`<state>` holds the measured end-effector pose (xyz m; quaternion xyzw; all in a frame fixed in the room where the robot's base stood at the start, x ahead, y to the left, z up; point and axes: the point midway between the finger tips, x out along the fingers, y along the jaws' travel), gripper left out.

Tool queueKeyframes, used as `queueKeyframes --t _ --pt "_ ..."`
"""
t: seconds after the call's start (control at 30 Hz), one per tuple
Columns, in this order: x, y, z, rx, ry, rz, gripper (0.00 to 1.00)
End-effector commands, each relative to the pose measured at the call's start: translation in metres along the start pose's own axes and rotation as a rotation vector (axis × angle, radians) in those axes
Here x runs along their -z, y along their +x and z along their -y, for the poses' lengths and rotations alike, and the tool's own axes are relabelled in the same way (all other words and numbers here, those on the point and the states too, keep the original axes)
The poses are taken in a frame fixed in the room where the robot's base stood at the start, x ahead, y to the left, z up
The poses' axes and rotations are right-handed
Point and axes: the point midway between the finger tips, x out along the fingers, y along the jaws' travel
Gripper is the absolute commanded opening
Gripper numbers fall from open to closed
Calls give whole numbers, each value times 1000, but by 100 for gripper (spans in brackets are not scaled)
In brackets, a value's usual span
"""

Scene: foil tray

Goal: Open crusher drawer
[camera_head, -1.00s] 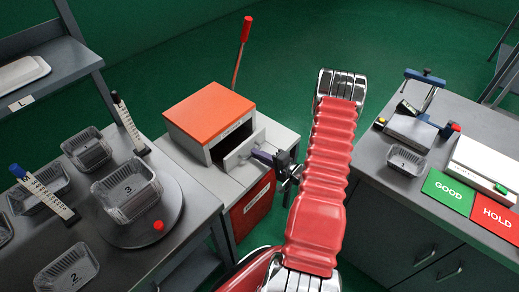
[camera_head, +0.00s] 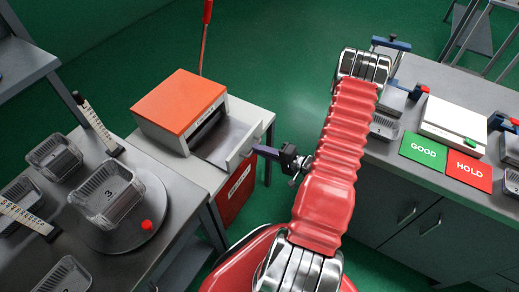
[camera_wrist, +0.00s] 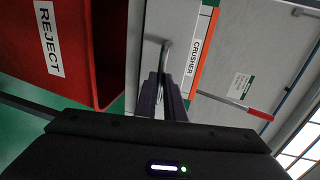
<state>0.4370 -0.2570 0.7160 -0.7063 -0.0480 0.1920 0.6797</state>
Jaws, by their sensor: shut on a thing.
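The crusher (camera_head: 180,98) is a box with an orange top on a light stand, left of centre in the head view. Its grey drawer (camera_head: 226,137) sticks well out of the front opening, toward my arm. My gripper (camera_head: 257,150) is at the drawer front, with its dark fingers shut on the handle. In the wrist view, the two fingers (camera_wrist: 163,88) close around the metal drawer handle (camera_wrist: 166,50). The CRUSHER label (camera_wrist: 196,50) shows beside it. The inside of the box is mostly hidden.
A red REJECT bin (camera_wrist: 70,45) sits below the drawer; it also shows in the head view (camera_head: 234,196). A red-gripped lever (camera_head: 206,15) rises behind the crusher. The left table holds clear trays and a turntable (camera_head: 150,205). The right bench carries GOOD (camera_head: 424,151) and HOLD mats.

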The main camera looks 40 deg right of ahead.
Motion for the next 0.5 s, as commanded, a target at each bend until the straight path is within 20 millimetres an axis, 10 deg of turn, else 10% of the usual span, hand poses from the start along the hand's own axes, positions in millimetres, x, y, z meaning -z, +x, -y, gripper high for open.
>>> queueKeyframes --t 0.23,0.5 --pt "-3 2 -4 -10 4 7 0" --pt "-2 2 -2 -6 1 6 27"
